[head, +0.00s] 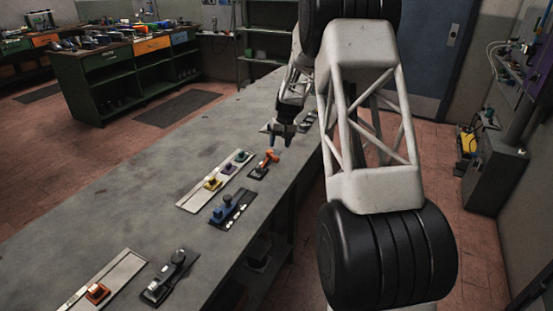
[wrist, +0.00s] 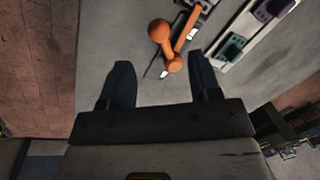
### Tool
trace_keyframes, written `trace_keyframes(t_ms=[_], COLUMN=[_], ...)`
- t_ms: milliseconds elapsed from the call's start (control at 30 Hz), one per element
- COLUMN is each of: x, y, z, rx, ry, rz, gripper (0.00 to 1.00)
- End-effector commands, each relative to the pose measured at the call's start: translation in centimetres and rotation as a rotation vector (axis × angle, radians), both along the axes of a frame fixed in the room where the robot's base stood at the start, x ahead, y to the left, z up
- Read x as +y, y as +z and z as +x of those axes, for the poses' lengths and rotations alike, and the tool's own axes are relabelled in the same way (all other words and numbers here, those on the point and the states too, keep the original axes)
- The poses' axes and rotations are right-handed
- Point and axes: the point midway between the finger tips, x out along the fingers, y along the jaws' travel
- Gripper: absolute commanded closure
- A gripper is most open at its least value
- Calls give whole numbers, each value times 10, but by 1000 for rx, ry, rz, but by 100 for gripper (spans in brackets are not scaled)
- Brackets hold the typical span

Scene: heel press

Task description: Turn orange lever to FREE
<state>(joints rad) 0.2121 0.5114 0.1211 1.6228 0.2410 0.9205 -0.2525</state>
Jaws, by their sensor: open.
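The orange lever (head: 270,158) stands on a small dark base plate on the workbench. In the wrist view the lever (wrist: 160,34) shows a round knob end and an arm beside a dark and white plate. My gripper (head: 277,143) is open and empty, just behind and above the lever in the head view. In the wrist view its two dark fingers (wrist: 161,82) are spread, with the lever's lower round end beyond and between the fingertips, apart from them. Any FREE marking is too small to read.
The grey workbench (head: 120,220) holds a strip with yellow, purple and green units (head: 213,184), a blue lever unit (head: 231,208), a black lever unit (head: 172,277) and an orange button strip (head: 98,292). The bench's left side is clear.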

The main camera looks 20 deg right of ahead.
Motion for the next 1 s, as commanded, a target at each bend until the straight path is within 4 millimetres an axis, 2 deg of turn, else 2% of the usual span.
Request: trace_keyframes(t_ms=[567, 767, 1000], x=[-1, 2, 8], y=[-6, -22, -49], z=[2, 3, 3], rx=[0, 2, 1], ry=[0, 0, 0], rz=[1, 1, 1], gripper=[43, 43, 43])
